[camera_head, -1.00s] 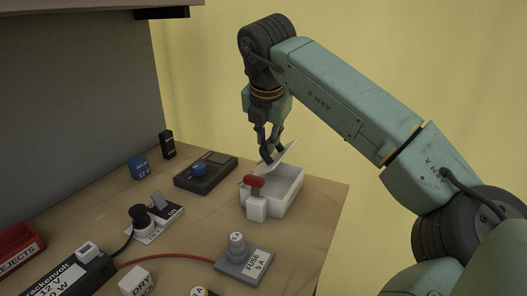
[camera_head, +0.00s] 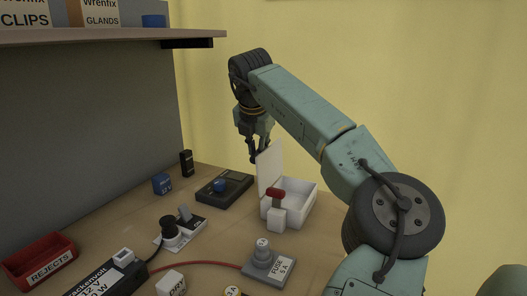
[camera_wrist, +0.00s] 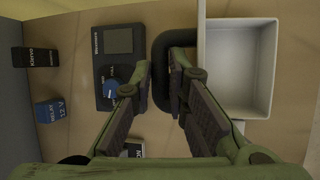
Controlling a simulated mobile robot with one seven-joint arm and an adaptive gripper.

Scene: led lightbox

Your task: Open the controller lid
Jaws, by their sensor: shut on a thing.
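The white controller box (camera_head: 305,206) stands on the table, and its inside shows open and empty in the wrist view (camera_wrist: 238,72). Its white lid (camera_head: 269,168) stands about upright at the box's left side; it is a thin edge-on strip in the wrist view (camera_wrist: 201,45). A dark loop handle (camera_wrist: 158,47) sticks out from the lid's left face. My gripper (camera_head: 257,157) is at the lid's left side. In the wrist view my gripper (camera_wrist: 161,85) has a finger on each side of the handle's outer bar, shut on it.
A red knob (camera_head: 276,193) on a white block (camera_head: 276,218) stands at the box's front. A dark meter with a blue dial (camera_head: 225,187) lies to the left. A fuse holder (camera_head: 268,264), switch plate (camera_head: 181,229) and red rejects bin (camera_head: 39,260) stand nearer. A shelf (camera_head: 100,37) hangs at upper left.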

